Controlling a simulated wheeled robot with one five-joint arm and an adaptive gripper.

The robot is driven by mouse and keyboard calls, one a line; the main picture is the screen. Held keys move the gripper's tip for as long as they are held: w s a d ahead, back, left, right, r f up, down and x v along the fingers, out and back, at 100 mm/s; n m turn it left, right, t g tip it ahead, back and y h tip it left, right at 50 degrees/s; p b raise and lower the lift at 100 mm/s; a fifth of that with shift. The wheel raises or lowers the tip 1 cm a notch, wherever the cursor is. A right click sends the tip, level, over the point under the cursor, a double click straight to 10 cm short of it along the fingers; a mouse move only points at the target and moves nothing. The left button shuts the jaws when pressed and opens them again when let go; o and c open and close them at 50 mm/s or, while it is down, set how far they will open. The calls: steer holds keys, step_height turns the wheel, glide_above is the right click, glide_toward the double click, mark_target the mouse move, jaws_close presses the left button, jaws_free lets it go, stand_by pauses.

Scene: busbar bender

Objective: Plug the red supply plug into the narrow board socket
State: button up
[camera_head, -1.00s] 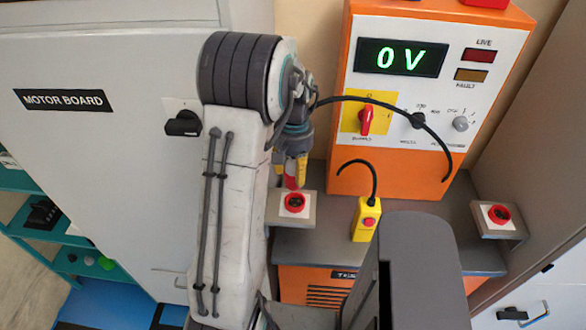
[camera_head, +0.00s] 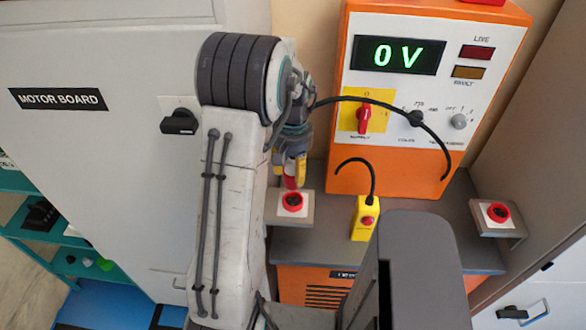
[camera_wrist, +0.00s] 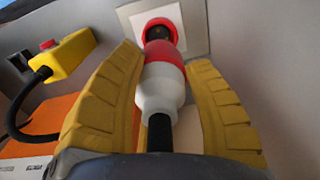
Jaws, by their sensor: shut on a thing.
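My gripper (camera_head: 290,168) is shut on the red supply plug (camera_wrist: 162,82), with its yellow fingers on either side of it. The plug has a red front, a white rear body and a black cable running back towards the wrist. It also shows as a small red shape in the head view (camera_head: 291,182). A red round socket (camera_head: 292,201) on a pale square plate lies just ahead of the plug. In the wrist view the socket (camera_wrist: 160,27) is partly hidden behind the plug's tip. I cannot tell whether tip and socket touch.
A second red socket (camera_head: 498,212) sits on a bracket at the right. A yellow pendant (camera_head: 365,218) with a red button stands on the grey bench. The orange supply unit (camera_head: 430,100) reads 0 V. A cabinet marked MOTOR BOARD (camera_head: 60,99) fills the left.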

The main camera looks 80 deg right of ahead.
mark_target(293, 160)
steer(key=shift+f+b, duration=2)
steer(key=shift+f, duration=0.6)
steer(key=shift+f+b, duration=1.55)
steer(key=shift+f, duration=0.15)
steer(key=o, duration=1.3)
steer(key=shift+c, duration=0.2)
steer(key=shift+r, duration=0.1)
step_height(293, 160, up, 12)
steer(key=shift+f, duration=0.1)
stand_by(0.5)
